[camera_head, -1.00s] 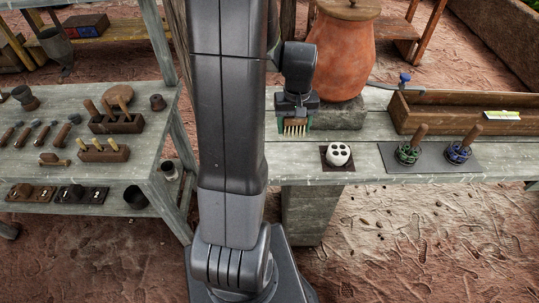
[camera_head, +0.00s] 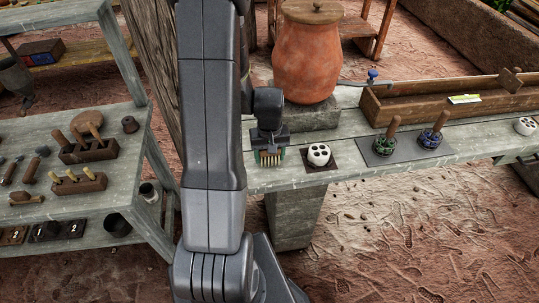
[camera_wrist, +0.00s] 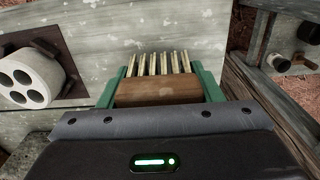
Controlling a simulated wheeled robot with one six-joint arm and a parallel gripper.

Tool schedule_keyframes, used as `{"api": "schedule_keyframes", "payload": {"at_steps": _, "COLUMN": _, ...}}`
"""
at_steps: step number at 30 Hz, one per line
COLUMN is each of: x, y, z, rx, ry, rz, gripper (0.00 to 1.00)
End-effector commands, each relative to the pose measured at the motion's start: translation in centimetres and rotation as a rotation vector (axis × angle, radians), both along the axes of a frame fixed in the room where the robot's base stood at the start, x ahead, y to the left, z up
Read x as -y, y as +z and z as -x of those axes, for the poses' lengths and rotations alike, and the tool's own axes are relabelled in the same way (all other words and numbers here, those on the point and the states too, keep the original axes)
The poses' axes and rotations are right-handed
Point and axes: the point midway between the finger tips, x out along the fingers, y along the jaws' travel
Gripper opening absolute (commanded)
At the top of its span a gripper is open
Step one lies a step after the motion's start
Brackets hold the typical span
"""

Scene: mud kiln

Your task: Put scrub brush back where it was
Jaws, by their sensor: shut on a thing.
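The scrub brush has a brown wooden block and pale bristles. It shows in the wrist view (camera_wrist: 158,91) and in the head view (camera_head: 270,158), over the left end of the long grey table (camera_head: 345,172). My gripper (camera_wrist: 162,84) is shut on its wooden block, with a green finger on each side. In the head view my gripper (camera_head: 269,148) is left of a white holed block on a dark square mat. The bristles point away from the gripper. I cannot tell whether they touch the table.
The white holed block (camera_head: 319,154) is close by on the right. A clay pot (camera_head: 308,60) stands behind on a stone slab. Two wooden-handled brushes (camera_head: 384,144) stand on a grey mat, before a long wooden trough (camera_head: 405,114). A tool table (camera_head: 130,165) is at left.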

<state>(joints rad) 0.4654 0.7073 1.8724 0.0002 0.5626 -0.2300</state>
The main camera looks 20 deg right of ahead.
Motion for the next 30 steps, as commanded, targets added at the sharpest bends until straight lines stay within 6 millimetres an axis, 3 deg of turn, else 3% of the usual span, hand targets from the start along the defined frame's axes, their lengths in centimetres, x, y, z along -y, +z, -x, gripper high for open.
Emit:
{"api": "schedule_keyframes", "payload": {"at_steps": 14, "x": 0.0, "y": -1.09, "z": -0.02, "rx": 0.001, "ry": 0.0, "rz": 0.0, "gripper": 0.34}}
{"api": "schedule_keyframes", "payload": {"at_steps": 15, "x": 0.0, "y": -0.89, "z": -0.01, "rx": 0.001, "ry": 0.0, "rz": 0.0, "gripper": 0.67}}
{"api": "schedule_keyframes", "payload": {"at_steps": 17, "x": 0.0, "y": -0.87, "z": -0.02, "rx": 0.001, "ry": 0.0, "rz": 0.0, "gripper": 0.79}}
{"api": "schedule_keyframes", "payload": {"at_steps": 30, "x": 0.04, "y": -0.15, "z": -0.06, "rx": 0.003, "ry": 0.0, "rz": 0.002, "gripper": 0.81}}
